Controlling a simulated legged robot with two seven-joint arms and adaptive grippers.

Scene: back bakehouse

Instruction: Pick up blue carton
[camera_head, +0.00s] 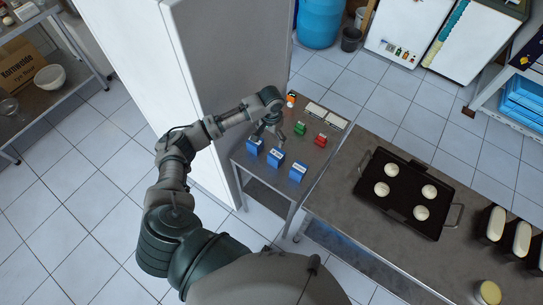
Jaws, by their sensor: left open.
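Three blue cartons stand in a slanting row along the near side of a small metal table (270,180): a left one (254,147), a middle one (275,158) and a right one (298,172). My left gripper (268,136) is open and points down just behind the left and middle cartons. Its fingers are small in the picture, and I cannot tell whether they touch a carton. No carton is seen lifted. My right gripper is not in view.
Green (299,129) and red (321,141) items, an orange-topped item (291,99) and a pale flat tray (327,116) share the small table. A tall white cabinet (235,50) stands left behind it. A worktop with a black tray (408,192) of pale rounds adjoins at right.

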